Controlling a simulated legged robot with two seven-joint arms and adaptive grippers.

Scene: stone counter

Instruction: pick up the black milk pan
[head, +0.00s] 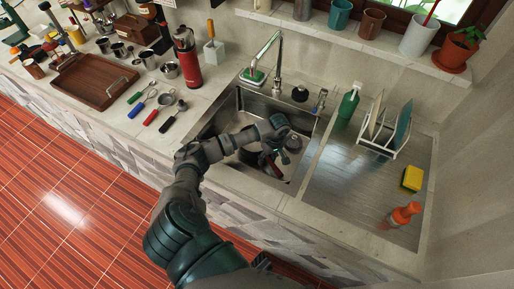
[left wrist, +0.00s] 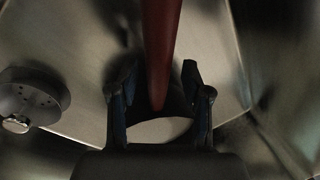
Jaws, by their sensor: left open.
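My left arm reaches over the sink, and my left gripper (head: 273,153) points down into the basin. In the left wrist view the left gripper (left wrist: 159,76) is open, with one finger on each side of a long dark red handle (left wrist: 161,45). The handle seems to belong to the black milk pan, whose dark body is mostly hidden by the gripper. In the head view a reddish handle (head: 273,168) shows low in the basin beside the gripper. I cannot tell whether the fingers touch it. My right gripper is not in view.
The steel sink (head: 228,108) has raised walls around the gripper. A faucet (head: 279,65) stands behind it. The drain (left wrist: 32,98) shows in the left wrist view. A dish rack (head: 378,143), yellow sponge (head: 411,179) and orange bottle (head: 404,214) stand at right; utensils (head: 172,115) lie left.

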